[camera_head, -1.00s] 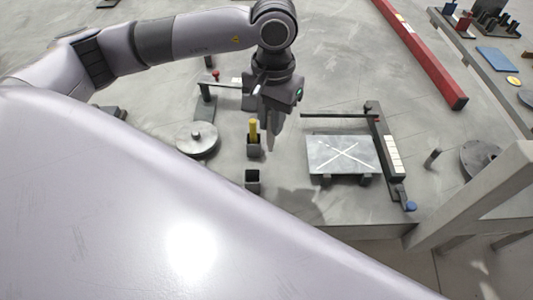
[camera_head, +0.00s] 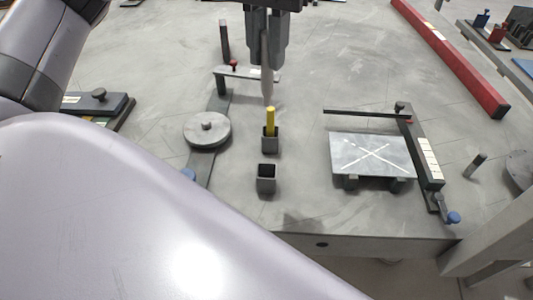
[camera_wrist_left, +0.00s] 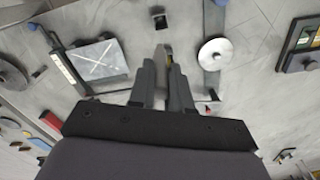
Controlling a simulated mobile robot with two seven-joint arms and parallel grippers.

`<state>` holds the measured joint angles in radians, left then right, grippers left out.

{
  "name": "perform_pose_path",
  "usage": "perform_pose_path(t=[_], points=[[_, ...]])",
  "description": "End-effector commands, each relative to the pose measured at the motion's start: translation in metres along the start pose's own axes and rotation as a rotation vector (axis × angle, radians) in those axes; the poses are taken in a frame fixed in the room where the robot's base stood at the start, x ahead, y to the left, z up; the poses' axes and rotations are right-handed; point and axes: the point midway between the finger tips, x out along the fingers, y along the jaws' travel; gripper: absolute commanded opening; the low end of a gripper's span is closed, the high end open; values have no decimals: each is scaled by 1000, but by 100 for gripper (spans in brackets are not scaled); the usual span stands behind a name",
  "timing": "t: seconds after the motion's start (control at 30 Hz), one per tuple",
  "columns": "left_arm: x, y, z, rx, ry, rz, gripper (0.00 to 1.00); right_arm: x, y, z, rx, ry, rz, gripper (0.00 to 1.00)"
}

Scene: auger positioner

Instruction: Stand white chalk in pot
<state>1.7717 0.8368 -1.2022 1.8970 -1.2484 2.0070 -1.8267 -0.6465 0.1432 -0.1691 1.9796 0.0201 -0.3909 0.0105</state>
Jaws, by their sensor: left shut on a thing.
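My left gripper (camera_head: 267,55) hangs down at the top middle of the head view, shut on the white chalk (camera_head: 267,88). The pale chalk points downward, its lower end above and behind the yellow chalk (camera_head: 271,120) in the picture. The yellow chalk stands upright in a small dark square pot (camera_head: 270,144). A second dark square pot (camera_head: 266,185) stands nearer, open and empty-looking. In the left wrist view this empty pot (camera_wrist_left: 159,20) lies beyond the fingertips (camera_wrist_left: 162,62). The fingers partly hide the yellow chalk there. My right gripper is not in view.
A round grey disc (camera_head: 207,130) on an arm stands left of the pots. A plate with a white cross (camera_head: 372,156) and a bar fixture (camera_head: 428,160) stand at right. A long red beam (camera_head: 450,55) lies at far right. The floor between pots and plate is clear.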

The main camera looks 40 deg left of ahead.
Motion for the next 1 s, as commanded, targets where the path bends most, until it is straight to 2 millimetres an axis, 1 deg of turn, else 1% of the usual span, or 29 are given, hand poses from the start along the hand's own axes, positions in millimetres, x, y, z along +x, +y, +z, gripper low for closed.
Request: perform_pose_path(t=[0.07, 0.17, 0.3, 0.47, 0.53, 0.7, 0.8, 0.93, 1.0], points=[[9, -1, 1, 0, -2, -1, 0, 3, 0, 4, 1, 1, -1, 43], [28, -1, 2, -1, -7, -2, 0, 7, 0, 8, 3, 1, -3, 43], [60, -1, 2, 0, -8, -2, 0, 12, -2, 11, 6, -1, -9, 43], [93, -1, 2, -1, -7, -1, 0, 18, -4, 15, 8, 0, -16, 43], [112, -1, 2, -2, -8, -3, 0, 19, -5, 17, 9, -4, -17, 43], [143, -2, 1, -2, -3, -3, 0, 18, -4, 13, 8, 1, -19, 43], [152, -1, 1, -2, -2, -1, 0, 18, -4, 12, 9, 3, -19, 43], [160, -1, 1, -2, -1, -1, 0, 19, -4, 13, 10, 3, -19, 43], [168, -1, 1, -2, -3, -2, 0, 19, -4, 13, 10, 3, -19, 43]])
